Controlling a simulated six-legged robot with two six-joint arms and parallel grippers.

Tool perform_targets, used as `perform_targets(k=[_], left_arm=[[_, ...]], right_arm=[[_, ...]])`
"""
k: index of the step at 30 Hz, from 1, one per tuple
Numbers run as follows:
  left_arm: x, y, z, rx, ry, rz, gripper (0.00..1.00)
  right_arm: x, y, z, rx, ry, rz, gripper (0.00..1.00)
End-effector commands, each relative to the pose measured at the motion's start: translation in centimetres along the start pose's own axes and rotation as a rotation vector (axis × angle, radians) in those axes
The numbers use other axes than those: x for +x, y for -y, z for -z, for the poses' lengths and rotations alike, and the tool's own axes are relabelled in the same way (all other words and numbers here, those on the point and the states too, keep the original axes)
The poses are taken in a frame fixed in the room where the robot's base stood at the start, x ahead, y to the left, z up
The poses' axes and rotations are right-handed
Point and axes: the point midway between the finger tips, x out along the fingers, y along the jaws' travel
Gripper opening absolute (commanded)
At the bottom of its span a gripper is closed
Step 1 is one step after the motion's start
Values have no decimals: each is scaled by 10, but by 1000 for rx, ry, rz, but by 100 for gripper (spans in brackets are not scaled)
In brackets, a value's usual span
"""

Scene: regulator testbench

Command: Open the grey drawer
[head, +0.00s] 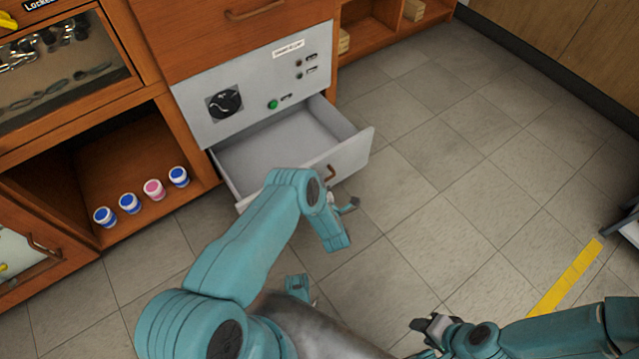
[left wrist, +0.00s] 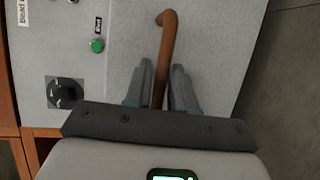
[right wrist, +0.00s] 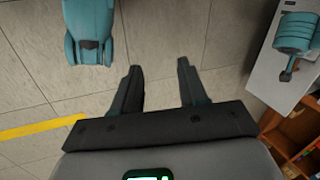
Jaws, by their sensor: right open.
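The grey drawer (head: 290,140) is pulled well out from the grey cabinet panel, and its inside looks empty. Its brown handle (head: 329,172) is on the drawer front, partly hidden by my left arm. In the left wrist view the handle (left wrist: 167,35) runs between the two fingers of my left gripper (left wrist: 161,78), which is closed in on it. My left gripper (head: 345,204) shows only partly in the head view. My right gripper (head: 430,323) is open and empty at the bottom right of the head view, far from the drawer. The right wrist view shows its fingers (right wrist: 159,78) apart over the floor.
The panel has a black dial (head: 224,103) and a green button (head: 273,104). Several small jars (head: 154,189) stand on the low shelf left of the drawer. The tiled floor (head: 430,180) right of the drawer is clear, with a yellow stripe (head: 565,277) farther right.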

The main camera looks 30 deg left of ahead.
Motion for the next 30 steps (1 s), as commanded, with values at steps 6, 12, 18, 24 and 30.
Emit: perform_targets(k=[6,12,18,24,30], left_arm=[[-24,-2,-2,3,3,4,24],[-77,-4,-2,4,5,6,24],[-126,-3,-2,3,5,3,24],[-156,-2,-1,0,3,1,24],[-164,0,0,0,0,0,24]], right_arm=[[-11,5,-2,-5,5,1,43],[-30,15,-7,-18,19,2,43],[-44,23,-12,-30,30,3,43],[-50,26,-14,-36,35,4,43],[-51,27,-14,-37,37,4,43]])
